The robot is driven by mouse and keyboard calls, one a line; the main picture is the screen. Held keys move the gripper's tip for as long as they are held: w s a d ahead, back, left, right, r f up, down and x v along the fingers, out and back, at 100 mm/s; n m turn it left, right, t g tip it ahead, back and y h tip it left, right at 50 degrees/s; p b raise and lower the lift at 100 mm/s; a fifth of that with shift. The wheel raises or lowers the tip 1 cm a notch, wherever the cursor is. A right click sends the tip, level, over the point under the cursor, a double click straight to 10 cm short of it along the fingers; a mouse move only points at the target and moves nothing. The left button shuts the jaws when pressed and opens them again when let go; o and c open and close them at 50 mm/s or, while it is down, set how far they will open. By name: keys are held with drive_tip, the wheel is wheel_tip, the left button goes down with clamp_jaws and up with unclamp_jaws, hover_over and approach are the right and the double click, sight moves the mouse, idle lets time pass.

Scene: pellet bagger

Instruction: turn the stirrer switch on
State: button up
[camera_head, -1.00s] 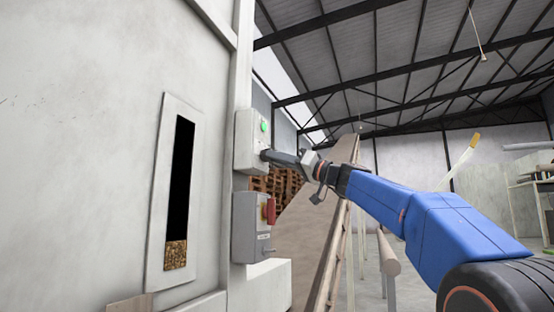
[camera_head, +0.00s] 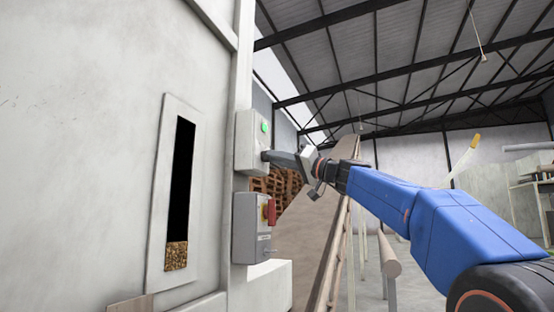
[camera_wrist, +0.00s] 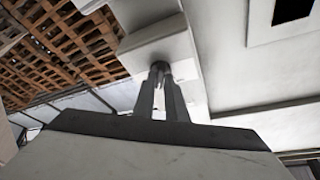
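A pale upper control box (camera_head: 245,148) is on the machine's side, with a green indicator (camera_head: 264,127) on its face. My gripper (camera_head: 265,156) reaches in from the right, its tips at the lower part of that face. In the wrist view the two grey fingers (camera_wrist: 161,72) close on a small dark round knob on the pale box (camera_wrist: 165,50), which I take to be the stirrer switch. The fingertips hide most of the knob, so its angle cannot be read.
A grey lower box (camera_head: 245,232) with a red rotary handle (camera_head: 270,211) sits just beneath. A sloping conveyor (camera_head: 318,235) runs behind my arm. Stacked wooden pallets (camera_head: 275,184) stand behind the boxes. The machine wall (camera_head: 90,150) fills the left.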

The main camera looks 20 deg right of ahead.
drive_tip(key=o, duration=0.3)
drive_tip(key=shift+d, duration=0.1)
drive_tip(key=v, duration=1.7)
drive_tip(key=shift+s+f, duration=0.15)
drive_tip(key=shift+f, duration=0.05)
drive_tip(key=s+a+f+m+g+h, duration=0.15)
drive_tip(key=s+a+f, duration=0.25)
drive_tip(key=f, duration=0.8)
drive_tip(key=s+a+f+g+h, duration=0.3)
drive_tip(key=a+f, duration=0.1)
drive_tip(key=f, duration=0.7)
drive_tip(key=s+a+f+m+g+h, duration=0.1)
drive_tip(key=s+a+f+g+h, duration=0.2)
drive_tip(key=f, duration=0.9)
drive_tip(key=s+d+f+g+h, duration=0.1)
drive_tip(key=s+d+f+h, duration=0.1)
drive_tip(key=s+f, duration=0.4)
drive_tip(key=s+d+f+g+h, duration=0.1)
drive_tip(key=s+d+f+h, duration=0.1)
drive_tip(key=s+f, duration=0.5)
drive_tip(key=s+d+f+g+h, duration=0.2)
drive_tip(key=s+f, duration=0.5)
drive_tip(key=f, duration=0.9)
drive_tip(key=shift+d+f+n+h, duration=0.15)
drive_tip(key=shift+f+n+h, duration=0.15)
drive_tip(key=shift+h, duration=0.25)
